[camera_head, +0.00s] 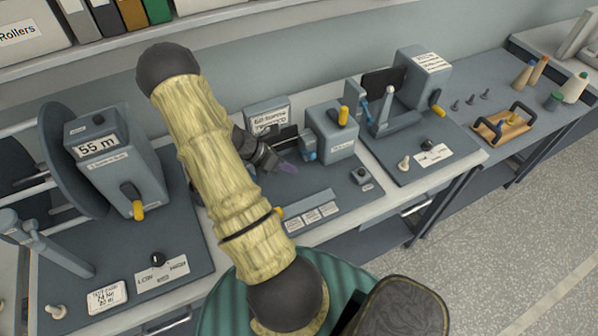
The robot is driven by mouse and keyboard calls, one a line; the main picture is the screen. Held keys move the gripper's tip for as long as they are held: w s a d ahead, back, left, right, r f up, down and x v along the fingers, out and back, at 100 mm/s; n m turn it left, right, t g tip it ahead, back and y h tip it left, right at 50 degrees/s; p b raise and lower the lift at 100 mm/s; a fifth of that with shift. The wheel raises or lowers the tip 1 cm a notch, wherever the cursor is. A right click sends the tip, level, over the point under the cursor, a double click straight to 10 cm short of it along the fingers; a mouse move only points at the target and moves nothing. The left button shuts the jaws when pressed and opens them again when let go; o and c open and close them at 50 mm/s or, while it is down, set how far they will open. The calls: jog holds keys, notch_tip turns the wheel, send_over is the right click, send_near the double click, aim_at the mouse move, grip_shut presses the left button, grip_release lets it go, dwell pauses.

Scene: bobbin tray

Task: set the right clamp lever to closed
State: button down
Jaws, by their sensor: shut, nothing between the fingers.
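The left machine (108,150) reads "55 m" and has a yellow-handled lever (138,209). The right machine (421,80) has another yellow handle (438,110). A wooden tray (480,124) with dark handles and several thread cones stand at the far right. A shelf of binders runs above.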

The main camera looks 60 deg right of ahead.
jog(key=shift+b+v, duration=0.6)
jog(key=shift+v, duration=2.15)
jog(key=shift+w+d, duration=0.1)
jog(key=shift+w, duration=0.1)
